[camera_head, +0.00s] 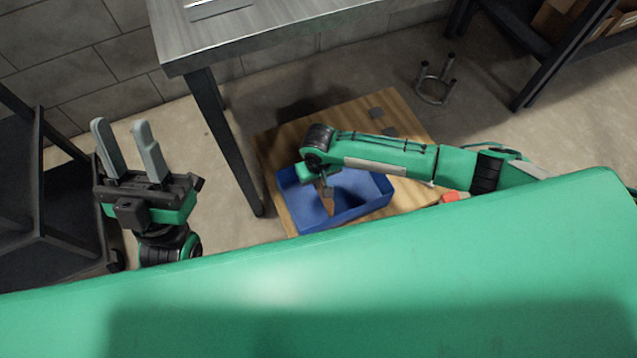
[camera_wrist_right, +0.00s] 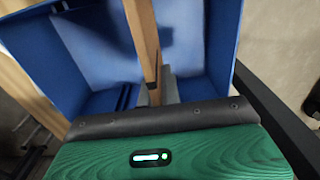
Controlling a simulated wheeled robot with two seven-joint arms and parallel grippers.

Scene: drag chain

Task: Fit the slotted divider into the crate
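The blue crate (camera_head: 352,212) sits on a wooden board, its open top facing up. It also fills the upper part of the right wrist view (camera_wrist_right: 215,40). The slotted divider (camera_head: 326,198) is a thin brown wooden piece at the crate's left part; it shows nearly edge-on in the right wrist view (camera_wrist_right: 143,30). My right gripper (camera_wrist_right: 155,88) is shut on the divider, over the crate. Whether the divider touches the crate floor cannot be told. My left gripper (camera_head: 119,125) is open and empty, fingers up, well left of the crate.
A ring stand (camera_head: 434,90) is on the floor. A dark shelf (camera_head: 60,215) is at left.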

